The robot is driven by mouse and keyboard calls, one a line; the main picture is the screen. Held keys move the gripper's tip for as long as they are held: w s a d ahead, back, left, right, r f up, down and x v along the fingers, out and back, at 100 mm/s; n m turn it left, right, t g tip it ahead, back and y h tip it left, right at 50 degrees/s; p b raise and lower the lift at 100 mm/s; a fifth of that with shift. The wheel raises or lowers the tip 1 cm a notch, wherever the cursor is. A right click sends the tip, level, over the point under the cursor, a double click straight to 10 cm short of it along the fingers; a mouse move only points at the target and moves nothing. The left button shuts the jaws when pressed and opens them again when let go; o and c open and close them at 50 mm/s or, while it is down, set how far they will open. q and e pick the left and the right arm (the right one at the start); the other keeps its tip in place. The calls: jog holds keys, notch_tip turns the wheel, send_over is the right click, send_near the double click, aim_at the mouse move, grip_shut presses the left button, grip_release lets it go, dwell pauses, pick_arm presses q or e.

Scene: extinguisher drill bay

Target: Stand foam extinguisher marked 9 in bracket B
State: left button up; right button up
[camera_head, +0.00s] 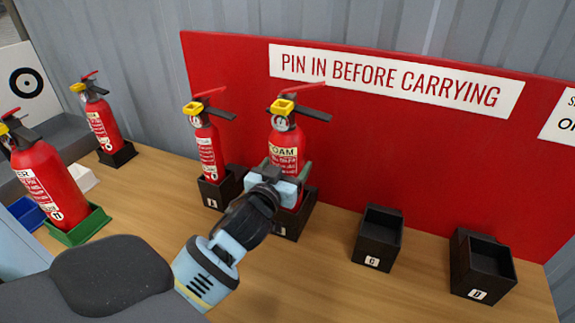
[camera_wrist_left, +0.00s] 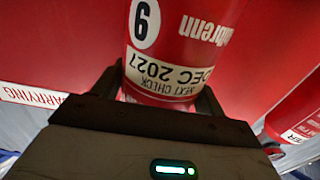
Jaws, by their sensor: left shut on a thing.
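The foam extinguisher (camera_head: 285,145), red with a yellow pin tag and black handle, stands upright over a black bracket (camera_head: 307,211). That bracket lies between the ones marked A and C; its own letter is mostly hidden by my arm. My left gripper (camera_head: 283,182) is shut around the extinguisher's lower body. In the left wrist view the extinguisher (camera_wrist_left: 172,48) shows a 9 and a "next check Dec 2027" label, upside down, between the fingers. Its base looks to be inside the bracket, but my gripper hides whether it rests on the bottom. My right gripper is not in view.
Bracket A (camera_head: 212,192) holds another red extinguisher (camera_head: 208,150) close on the left. Brackets C (camera_head: 378,238) and D (camera_head: 482,265) are empty. Further left stand an extinguisher (camera_head: 50,185) in a green tray (camera_head: 85,228) and one in a black holder (camera_head: 118,155). A red board (camera_head: 240,70) stands behind.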

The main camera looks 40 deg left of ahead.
pick_arm(q)
jog(key=shift+f+b, duration=0.35)
jog(key=shift+b, duration=0.05)
dwell(0.9)
dwell(0.4)
jog(key=o, duration=1.5)
jog(key=shift+o, duration=0.2)
jog(key=shift+f, duration=0.65)
jog(key=shift+r, duration=0.15)
jog(key=v, duration=0.8)
jog(key=shift+r+b, duration=0.25)
jog(key=shift+b, duration=0.05)
jog(key=shift+w, duration=0.1)
